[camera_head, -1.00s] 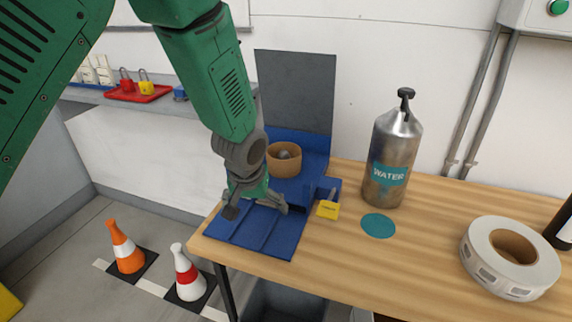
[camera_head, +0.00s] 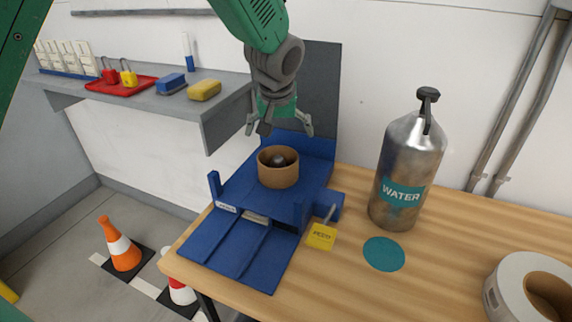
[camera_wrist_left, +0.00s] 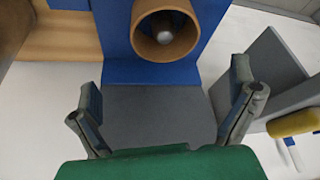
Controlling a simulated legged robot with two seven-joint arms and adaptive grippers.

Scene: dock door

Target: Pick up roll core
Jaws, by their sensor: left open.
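The roll core (camera_head: 278,168) is a short brown cardboard ring standing on a dark round peg on the blue fixture (camera_head: 225,245). It also shows in the left wrist view (camera_wrist_left: 187,42), where the peg's pale round tip sits inside its opening. My left gripper (camera_head: 279,133) is open and empty, above and slightly behind the core, fingers spread and apart from it. In the left wrist view the fingers (camera_wrist_left: 168,115) frame a grey panel, with the core beyond them. My right gripper is in neither view.
A steel water bottle (camera_head: 405,175), a yellow tag (camera_head: 321,236), a teal disc (camera_head: 384,254) and a white label roll (camera_head: 515,275) are on the wooden bench. A grey shelf (camera_head: 215,107) with locks and sponges is close at left. A grey upright panel (camera_head: 322,90) stands behind the fixture.

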